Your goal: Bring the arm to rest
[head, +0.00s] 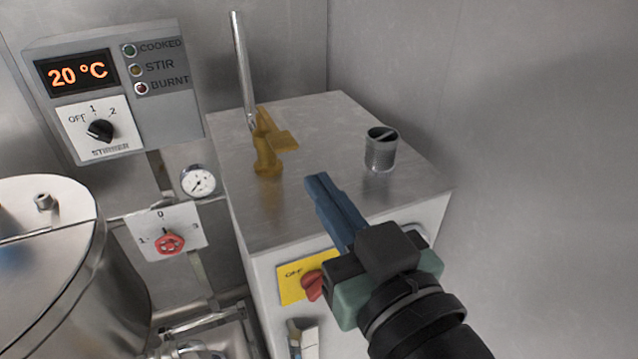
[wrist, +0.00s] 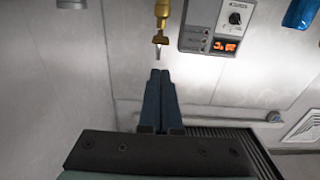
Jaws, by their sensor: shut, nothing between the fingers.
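My gripper (head: 318,178) reaches in from the lower right of the head view. Its two blue fingers are together with nothing between them. They appear in front of the near edge of the steel cabinet (head: 330,120), pointing up and left. In the wrist view the closed fingers (wrist: 160,76) point up the picture. They appear apart from the brass fitting (wrist: 161,12) there. My arm is extended beside the cabinet, with its black links in the lower right of the head view.
The cabinet top carries a brass fitting with a steel lever (head: 243,70) and a small metal cup (head: 381,150). A red switch (head: 313,286) is on its front. A control box (head: 120,90) reads 20 °C. A steel kettle (head: 105,300) stands at left. A steel wall (head: 540,130) stands right.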

